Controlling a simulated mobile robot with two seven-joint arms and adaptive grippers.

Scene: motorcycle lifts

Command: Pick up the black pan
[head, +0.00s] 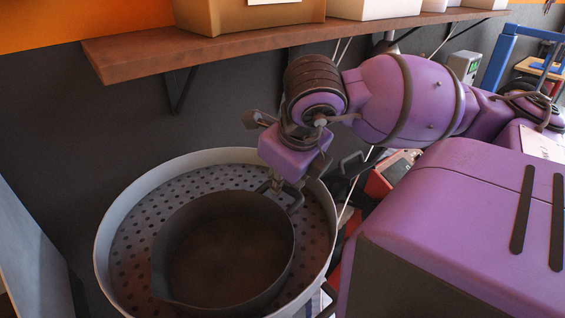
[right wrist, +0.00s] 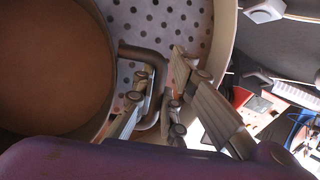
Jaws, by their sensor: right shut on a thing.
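The black pan (head: 222,255) sits inside a round light-coloured tub with a perforated floor (head: 140,235) in the head view. Its inside looks brownish, and its loop handle (head: 292,198) points to the upper right. My right gripper (head: 279,186) reaches down at the handle. In the right wrist view the pan (right wrist: 50,65) fills the left side. There my right gripper (right wrist: 155,112) has one finger inside the handle loop and the other just outside it, shut on the handle's bar (right wrist: 160,85). My left gripper is not in view.
The tub's rim (head: 106,225) stands around the pan. A wooden shelf (head: 200,50) with boxes (head: 250,15) runs along the dark wall above. Red items (head: 385,175) and clutter lie to the right of the tub, behind my body.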

